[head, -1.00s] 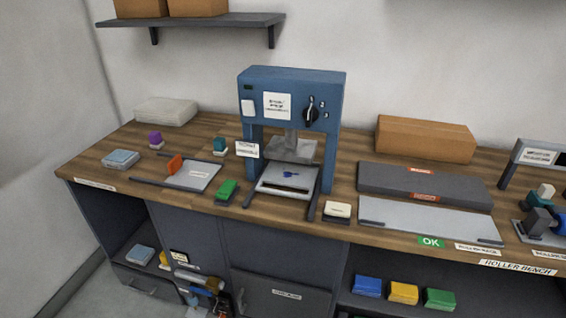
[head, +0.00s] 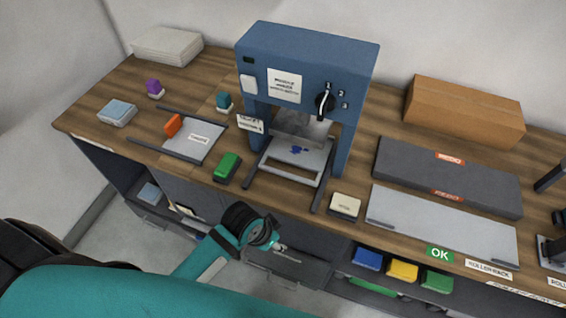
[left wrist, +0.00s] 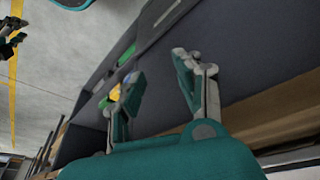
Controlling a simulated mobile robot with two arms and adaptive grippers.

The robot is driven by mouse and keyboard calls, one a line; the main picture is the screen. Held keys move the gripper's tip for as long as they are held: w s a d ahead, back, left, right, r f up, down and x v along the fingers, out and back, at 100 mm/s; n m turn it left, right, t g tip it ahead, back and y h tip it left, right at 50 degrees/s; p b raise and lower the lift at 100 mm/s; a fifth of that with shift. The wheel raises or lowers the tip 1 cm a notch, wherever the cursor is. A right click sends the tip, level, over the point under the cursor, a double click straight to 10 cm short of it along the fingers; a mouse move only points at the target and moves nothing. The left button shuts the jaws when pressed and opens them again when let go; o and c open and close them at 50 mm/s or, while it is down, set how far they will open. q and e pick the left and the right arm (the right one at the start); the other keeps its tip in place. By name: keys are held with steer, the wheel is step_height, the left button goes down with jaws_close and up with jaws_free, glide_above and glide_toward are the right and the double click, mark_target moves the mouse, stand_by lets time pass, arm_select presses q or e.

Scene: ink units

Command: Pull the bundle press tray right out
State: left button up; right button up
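The blue bundle press (head: 305,62) stands upright on the wooden bench. Its pale grey tray (head: 283,167) lies low between two dark rails at the press's foot, with a bar across its front. A small dark blue thing (head: 298,150) lies on the tray. My left gripper (head: 283,247) is in front of the bench, below and apart from the tray. In the left wrist view its two fingers (left wrist: 160,85) are spread with nothing between them. A dark shape at that view's left edge may be my right gripper; its state is unclear.
A green block (head: 228,167) sits left of the rails and a cream-topped block (head: 345,204) to the right. A grey plate with an orange block (head: 173,125) lies further left. Cabinets and a shelf with coloured blocks (head: 402,270) are under the bench edge.

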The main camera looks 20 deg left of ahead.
arm_select(q)
steer(key=w+d+r+m, duration=0.1)
steer(key=w+r+m, duration=0.2)
steer(key=r, duration=0.1)
steer(key=w+d+r+m+g+p, duration=0.1)
steer(key=w+r+m, duration=0.2)
steer(key=r, duration=0.1)
steer(key=w+d+r+m+g, duration=0.1)
steer(key=w+r+m, duration=0.3)
steer(key=shift+w+d+r+p, duration=0.1)
steer(key=shift+r+p, duration=0.05)
steer(key=shift+p, duration=0.2)
step_height(320, 180, up, 4)
steer(key=m+g+y, duration=0.1)
steer(key=m+y, duration=0.1)
glide_above(283, 173)
steer(key=shift+d+f, duration=0.2)
steer(key=shift+a, duration=0.2)
steer(key=shift+f, duration=0.35)
steer(key=shift+f+p, duration=0.85)
steer(key=shift+f, duration=2.3)
jaws_close()
